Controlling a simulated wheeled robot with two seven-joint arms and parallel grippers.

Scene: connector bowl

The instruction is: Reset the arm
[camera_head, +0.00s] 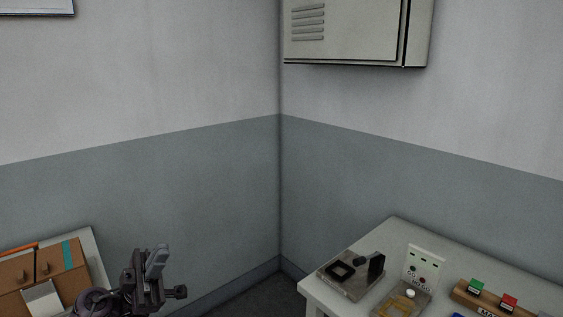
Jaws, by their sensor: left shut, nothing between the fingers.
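My left gripper (156,262) shows at the lower left of the head view, with its arm coming in from the bottom left. It points upward, its fingers are shut, and nothing is between them. It is in front of the blue-grey lower wall, in the gap between two tables, and touches nothing that I can see. My right gripper is not in view.
A white table (322,291) at the lower right bears a dark fixture (351,273), a white panel (421,262) and a wooden block with green and red parts (495,297). Brown boxes (62,259) lie at the left. A grey cabinet (345,30) hangs above.

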